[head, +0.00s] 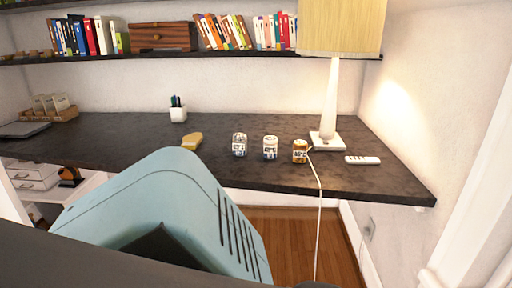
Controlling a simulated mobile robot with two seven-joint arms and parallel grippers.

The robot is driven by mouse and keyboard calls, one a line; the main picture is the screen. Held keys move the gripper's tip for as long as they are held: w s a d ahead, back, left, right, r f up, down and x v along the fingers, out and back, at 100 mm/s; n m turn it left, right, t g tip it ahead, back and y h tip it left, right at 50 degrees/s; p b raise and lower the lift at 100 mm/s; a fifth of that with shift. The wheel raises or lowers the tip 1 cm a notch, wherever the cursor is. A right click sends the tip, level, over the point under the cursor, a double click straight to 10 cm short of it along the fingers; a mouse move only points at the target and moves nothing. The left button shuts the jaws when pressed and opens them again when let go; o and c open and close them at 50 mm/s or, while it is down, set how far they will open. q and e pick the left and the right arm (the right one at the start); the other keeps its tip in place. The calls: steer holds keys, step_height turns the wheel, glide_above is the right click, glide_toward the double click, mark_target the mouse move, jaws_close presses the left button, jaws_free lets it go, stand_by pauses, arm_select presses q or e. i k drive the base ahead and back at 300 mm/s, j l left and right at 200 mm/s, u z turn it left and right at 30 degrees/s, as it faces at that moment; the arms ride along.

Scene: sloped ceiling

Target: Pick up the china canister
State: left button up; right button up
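Three small canisters stand in a row near the front edge of the dark desk (225,170). The left one (239,145) looks whitish and grey. The middle one (270,148) is white with dark bluish markings and looks most like the china canister. The right one (300,151) is amber-gold with a pale label. All stand upright and apart; at this size I cannot be certain which is china. Neither of my grippers shows in the head view.
A lamp (328,139) stands behind the right canister; its white cord (319,205) hangs over the desk's front edge. A white remote (362,160) lies to the right, a yellow object (192,140) to the left. A pen cup (178,114) stands at the back.

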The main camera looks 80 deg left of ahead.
mark_target(270, 147)
steer(key=u, duration=2.35)
